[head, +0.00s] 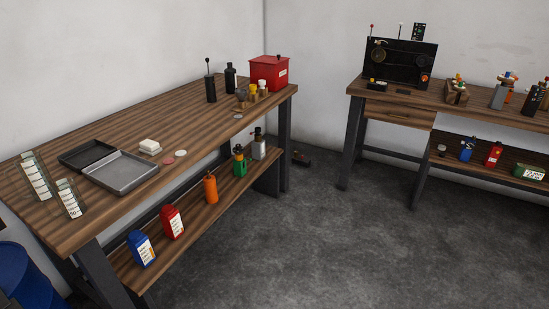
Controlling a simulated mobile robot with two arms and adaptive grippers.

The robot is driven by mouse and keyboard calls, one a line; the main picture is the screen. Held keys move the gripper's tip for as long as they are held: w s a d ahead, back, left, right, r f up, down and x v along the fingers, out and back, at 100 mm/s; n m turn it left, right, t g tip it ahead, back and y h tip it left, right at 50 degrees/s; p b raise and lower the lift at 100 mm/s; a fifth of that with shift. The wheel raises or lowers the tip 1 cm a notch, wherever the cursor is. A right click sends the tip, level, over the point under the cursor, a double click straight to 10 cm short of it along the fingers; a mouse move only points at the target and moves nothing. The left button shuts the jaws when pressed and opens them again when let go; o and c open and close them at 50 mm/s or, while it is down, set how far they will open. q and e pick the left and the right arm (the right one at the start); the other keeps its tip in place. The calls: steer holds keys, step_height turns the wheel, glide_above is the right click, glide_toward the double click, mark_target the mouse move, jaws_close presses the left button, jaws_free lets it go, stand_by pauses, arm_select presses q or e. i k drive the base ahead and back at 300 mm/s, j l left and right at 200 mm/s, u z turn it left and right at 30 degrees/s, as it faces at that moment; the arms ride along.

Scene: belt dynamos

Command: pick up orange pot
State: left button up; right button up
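An orange pot (210,188), a small bottle-like container with a dark top, stands upright on the lower shelf (190,218) of the left workbench. It is near the middle of that shelf, between a red container (172,222) and a green bottle (239,161). Neither of my grippers shows in the head view, so nothing is seen touching the pot.
A blue container (141,248) and a grey bottle (258,145) share the shelf. The wooden benchtop (150,110) above holds a grey tray (120,168) and a red box (269,72). The concrete floor (290,240) in front is clear. Another bench (445,97) stands right.

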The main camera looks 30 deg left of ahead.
mark_target(210, 184)
steer(key=i+u, duration=0.15)
steer(key=i, duration=0.4)
steer(key=i+l+u, duration=0.15)
steer(key=i, duration=0.4)
steer(key=i+l+u, duration=0.15)
steer(key=i, duration=0.45)
